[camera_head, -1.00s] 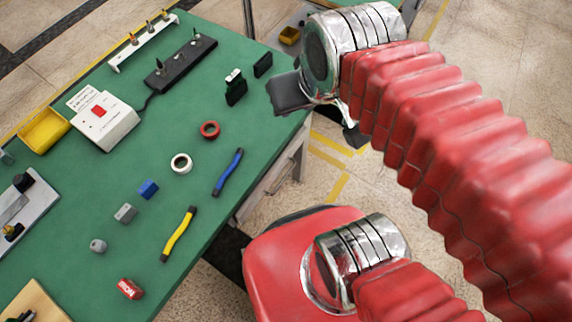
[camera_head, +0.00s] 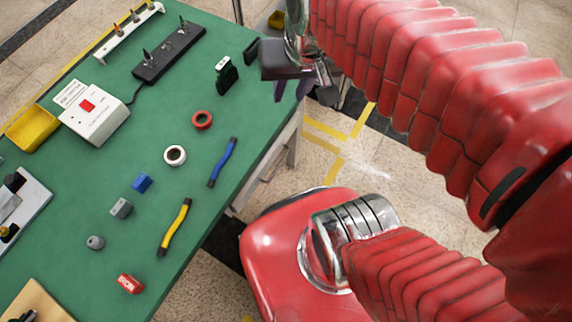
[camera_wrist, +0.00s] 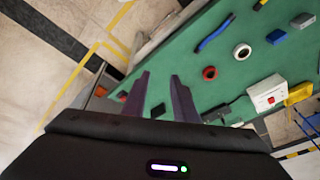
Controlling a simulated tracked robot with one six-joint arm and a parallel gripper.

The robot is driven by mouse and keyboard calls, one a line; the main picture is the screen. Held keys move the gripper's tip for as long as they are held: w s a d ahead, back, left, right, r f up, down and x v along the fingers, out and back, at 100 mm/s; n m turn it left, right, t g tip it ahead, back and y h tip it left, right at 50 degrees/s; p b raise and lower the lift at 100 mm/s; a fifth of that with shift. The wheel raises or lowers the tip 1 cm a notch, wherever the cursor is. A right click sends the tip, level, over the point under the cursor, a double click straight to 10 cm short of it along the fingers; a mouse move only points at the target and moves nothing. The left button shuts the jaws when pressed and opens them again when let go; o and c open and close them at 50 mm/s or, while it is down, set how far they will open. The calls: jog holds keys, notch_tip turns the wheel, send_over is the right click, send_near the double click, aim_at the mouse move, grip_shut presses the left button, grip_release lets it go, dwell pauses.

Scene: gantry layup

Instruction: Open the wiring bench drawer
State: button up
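The wiring bench (camera_head: 110,200) has a green top and fills the left of the head view; the wrist view also shows its top (camera_wrist: 215,45). Pale panels (camera_head: 262,172) show under its right edge, partly hidden by the top and my body. I cannot tell which part is the drawer or whether it is open. My gripper (camera_wrist: 158,85) has two dark purple fingers, spread apart with nothing between them. In the head view, my gripper (camera_head: 291,90) is at the bench's far right corner, apparently not holding anything.
On the bench lie a yellow tool (camera_head: 175,227), a blue tool (camera_head: 222,162), red tape (camera_head: 202,120), white tape (camera_head: 175,155), a white box (camera_head: 94,115) and a yellow bin (camera_head: 32,127). Speckled floor with yellow lines (camera_head: 330,145) is open right of the bench.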

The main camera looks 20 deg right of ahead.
jog(key=w+d+f+m+g+y, duration=0.1)
jog(key=d+f+m+g+y, duration=0.3)
jog(key=f+m, duration=0.6)
jog(key=d+f+m+g+y, duration=0.2)
jog(key=d+f+m+y, duration=0.5)
jog(key=f, duration=0.5)
jog(key=s+f+m+t+y, duration=0.3)
jog(key=f+m+t, duration=0.3)
jog(key=f+m, duration=0.4)
jog(key=s+f+m+t+y, duration=0.3)
jog(key=f+m+t, duration=0.4)
jog(key=f+m, duration=0.2)
jog(key=shift+f+m, duration=0.4)
jog(key=shift+m, duration=0.8)
jog(key=x, duration=1.3)
jog(key=shift+a, duration=0.25)
jog(key=shift+w, duration=0.15)
jog(key=shift+c, duration=0.4)
